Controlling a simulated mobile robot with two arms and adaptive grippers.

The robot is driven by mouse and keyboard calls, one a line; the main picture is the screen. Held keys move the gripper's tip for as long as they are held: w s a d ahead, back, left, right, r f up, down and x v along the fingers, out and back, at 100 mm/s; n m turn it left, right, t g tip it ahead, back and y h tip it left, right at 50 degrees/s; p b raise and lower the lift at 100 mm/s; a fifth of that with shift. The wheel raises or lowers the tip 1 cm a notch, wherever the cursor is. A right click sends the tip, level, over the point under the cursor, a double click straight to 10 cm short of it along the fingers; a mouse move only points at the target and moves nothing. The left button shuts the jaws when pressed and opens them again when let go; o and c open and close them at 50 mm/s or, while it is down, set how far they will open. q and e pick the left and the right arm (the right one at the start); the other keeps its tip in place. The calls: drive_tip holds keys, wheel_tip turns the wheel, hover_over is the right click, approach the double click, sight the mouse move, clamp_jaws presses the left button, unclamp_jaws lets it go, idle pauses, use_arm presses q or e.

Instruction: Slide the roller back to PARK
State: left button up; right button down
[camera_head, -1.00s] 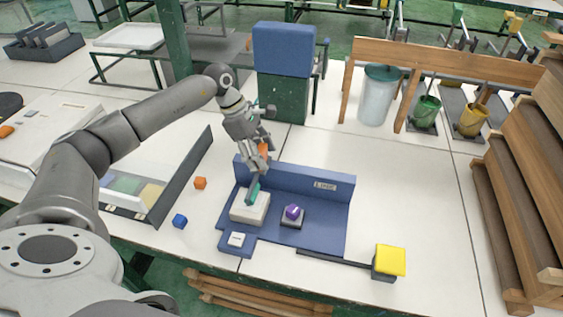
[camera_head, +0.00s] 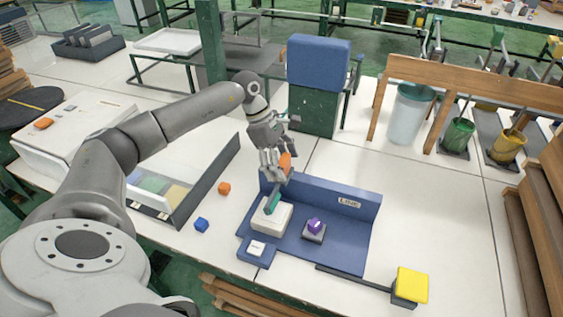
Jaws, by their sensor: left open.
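The back wall carries another label (camera_head: 349,201) that seems to read LINE. My right gripper is not in view.
A purple block (camera_head: 314,225) sits on a small pad right of the white block. A yellow block (camera_head: 412,284) stands at the end of a dark bar.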

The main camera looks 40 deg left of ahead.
use_arm(q)
drive_tip(key=v, duration=1.2)
idle(0.3)
